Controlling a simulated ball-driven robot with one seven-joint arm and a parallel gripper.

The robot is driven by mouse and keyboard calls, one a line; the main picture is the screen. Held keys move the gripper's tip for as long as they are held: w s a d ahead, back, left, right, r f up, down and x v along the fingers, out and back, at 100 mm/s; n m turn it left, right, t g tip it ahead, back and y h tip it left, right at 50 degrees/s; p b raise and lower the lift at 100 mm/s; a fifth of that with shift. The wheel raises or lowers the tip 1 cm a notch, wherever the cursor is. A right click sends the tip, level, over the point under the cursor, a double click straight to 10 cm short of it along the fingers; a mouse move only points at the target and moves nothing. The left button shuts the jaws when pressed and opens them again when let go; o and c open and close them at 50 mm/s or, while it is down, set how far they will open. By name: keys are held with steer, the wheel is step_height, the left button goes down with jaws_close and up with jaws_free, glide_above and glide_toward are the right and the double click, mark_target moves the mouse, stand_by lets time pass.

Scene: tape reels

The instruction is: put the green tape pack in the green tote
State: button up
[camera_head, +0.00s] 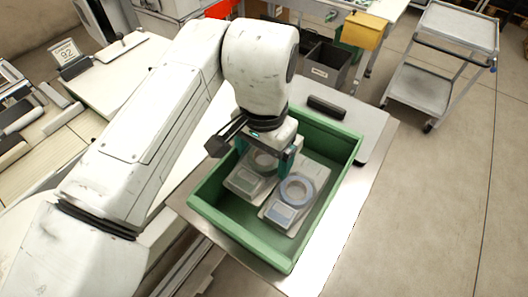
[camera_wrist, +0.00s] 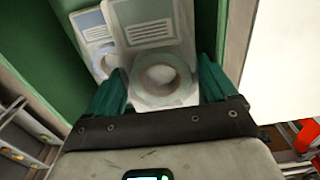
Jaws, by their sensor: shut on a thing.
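A tape pack (camera_head: 247,181) with a pale greenish ring and a printed label is between my gripper's fingers, inside the green tote. My gripper (camera_head: 266,160) points down into the tote and is shut on this pack. In the wrist view, the teal fingers of my gripper (camera_wrist: 160,78) stand on both sides of the pack's ring, and the pack's card (camera_wrist: 150,28) extends beyond. The green tote (camera_head: 241,249) stands on a metal-edged table. I cannot tell whether the held pack touches the tote's floor.
A second tape pack with a blue-grey ring (camera_head: 284,196) lies in the tote, right of the held one. A pale pack (camera_wrist: 92,27) also shows left in the wrist view. A grey lid-like panel with a dark handle (camera_head: 327,107) is behind the tote. A trolley (camera_head: 455,28) stands far right.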

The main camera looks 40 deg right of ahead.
mark_target(264, 157)
steer(key=shift+s+f, duration=0.2)
steer(key=shift+f, duration=0.4)
steer(key=shift+f+b, duration=0.3)
steer(key=shift+b, duration=0.05)
steer(key=o, duration=1)
steer(key=shift+d, duration=0.1)
steer(key=shift+c, duration=0.2)
steer(key=shift+w+f, duration=0.15)
steer(key=shift+r, duration=0.2)
steer(key=shift+r, duration=0.15)
steer(key=shift+r+p, duration=0.3)
step_height(264, 157, up, 13)
steer(key=shift+f, duration=0.2)
